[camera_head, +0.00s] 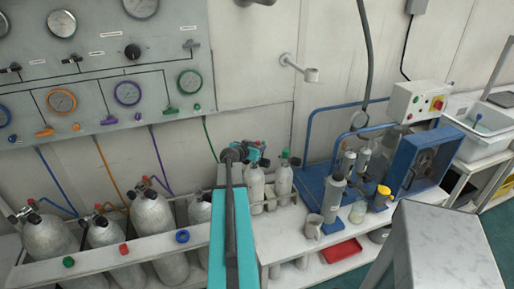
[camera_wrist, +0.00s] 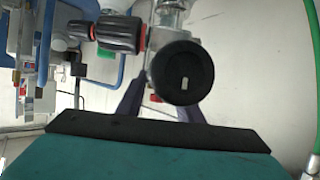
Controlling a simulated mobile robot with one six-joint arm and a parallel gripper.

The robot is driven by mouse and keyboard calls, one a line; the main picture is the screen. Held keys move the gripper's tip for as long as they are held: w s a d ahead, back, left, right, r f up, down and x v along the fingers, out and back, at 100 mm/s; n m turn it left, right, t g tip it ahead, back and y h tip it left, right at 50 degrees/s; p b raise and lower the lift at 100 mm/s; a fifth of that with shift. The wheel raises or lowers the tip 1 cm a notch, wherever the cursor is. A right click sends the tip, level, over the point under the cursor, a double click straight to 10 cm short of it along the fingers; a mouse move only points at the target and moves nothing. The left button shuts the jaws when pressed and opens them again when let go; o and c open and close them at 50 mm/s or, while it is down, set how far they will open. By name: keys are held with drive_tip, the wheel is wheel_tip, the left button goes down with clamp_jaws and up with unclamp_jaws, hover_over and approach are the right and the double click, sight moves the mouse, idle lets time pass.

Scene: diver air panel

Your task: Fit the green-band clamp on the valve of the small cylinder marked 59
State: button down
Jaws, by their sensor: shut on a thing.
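My gripper (camera_wrist: 160,100) is shut on a metal clamp with a round black knob (camera_wrist: 182,72). The knob faces the wrist camera and hides much of the clamp and the fingertips; I cannot make out its band colour. A black and red valve knob (camera_wrist: 118,34) is close to the clamp's left in the wrist view; whether they touch is unclear. In the head view my gripper (camera_head: 250,152) is above the bench, at the tops of two small grey cylinders, a left one (camera_head: 256,186) and a right one (camera_head: 284,178). I cannot read 59 on either.
Large grey cylinders (camera_head: 152,215) stand in a rack at left under the gauge panel (camera_head: 100,60). Right of the small cylinders are a mug (camera_head: 313,227), a yellow-capped jar (camera_head: 381,197), a red tray (camera_head: 341,251) and a blue frame (camera_head: 318,140). A green hose (camera_wrist: 301,62) hangs nearby.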

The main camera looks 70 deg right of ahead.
drive_tip(key=shift+f+b, duration=1.1)
drive_tip(key=shift+b, duration=1.55)
idle(2.3)
drive_tip(key=c, duration=1.2)
unclamp_jaws()
drive_tip(key=shift+o, duration=0.2)
drive_tip(key=shift+a, duration=0.1)
drive_tip(key=b+v, duration=0.3)
drive_tip(key=v, duration=1)
drive_tip(key=shift+a+r, duration=0.2)
drive_tip(key=shift+a, duration=0.1)
drive_tip(key=shift+w, duration=0.1)
